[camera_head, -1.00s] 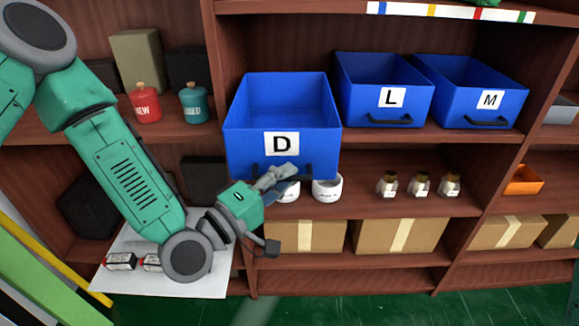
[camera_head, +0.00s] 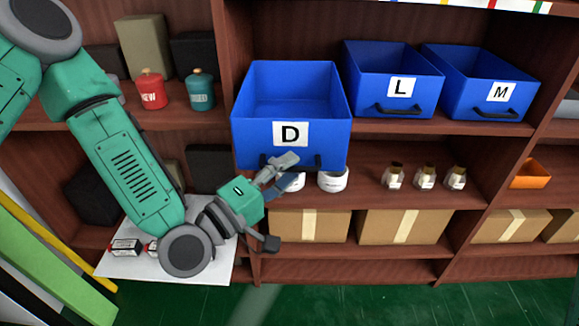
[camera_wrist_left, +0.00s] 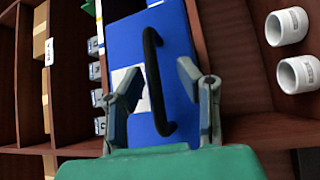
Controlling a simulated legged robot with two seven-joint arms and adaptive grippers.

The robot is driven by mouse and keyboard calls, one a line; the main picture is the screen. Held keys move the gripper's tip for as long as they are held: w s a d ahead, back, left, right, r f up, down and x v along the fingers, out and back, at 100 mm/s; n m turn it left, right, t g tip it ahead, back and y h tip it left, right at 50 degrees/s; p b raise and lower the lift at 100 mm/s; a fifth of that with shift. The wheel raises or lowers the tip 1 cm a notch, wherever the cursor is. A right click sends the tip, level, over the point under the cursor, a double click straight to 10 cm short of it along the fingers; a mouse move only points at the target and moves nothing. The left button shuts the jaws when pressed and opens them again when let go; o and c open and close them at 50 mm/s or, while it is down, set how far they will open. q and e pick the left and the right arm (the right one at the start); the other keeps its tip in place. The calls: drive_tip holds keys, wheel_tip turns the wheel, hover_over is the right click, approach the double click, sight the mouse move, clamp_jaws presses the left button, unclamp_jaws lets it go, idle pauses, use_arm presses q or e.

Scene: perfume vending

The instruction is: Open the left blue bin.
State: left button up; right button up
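The left blue bin (camera_head: 333,150), labelled D, sticks out from the middle shelf, well forward of the two bins beside it. Its open top shows an empty inside. My left gripper (camera_head: 278,202) is in front of and just below the bin's lower front. In the left wrist view, the bin's front (camera_wrist_left: 135,45) and black handle (camera_wrist_left: 158,85) face the gripper. The gripper (camera_wrist_left: 157,72) is open, with its fingers spread on either side of the handle and apart from it. In the head view the handle is partly hidden behind a finger. My right gripper is out of view.
Blue bins L (camera_head: 372,98) and M (camera_head: 465,97) sit in the shelf to the right. White cups (camera_head: 333,181) and small bottles (camera_head: 425,177) stand below. Cardboard boxes (camera_head: 385,228) fill the lower shelf. A white board (camera_head: 205,268) with small boxes is at lower left.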

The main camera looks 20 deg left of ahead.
use_arm(q)
drive_tip(key=v, duration=0.6)
drive_tip(key=shift+s+a+f, duration=0.2)
drive_tip(key=shift+a, duration=0.25)
drive_tip(key=shift+d, duration=0.2)
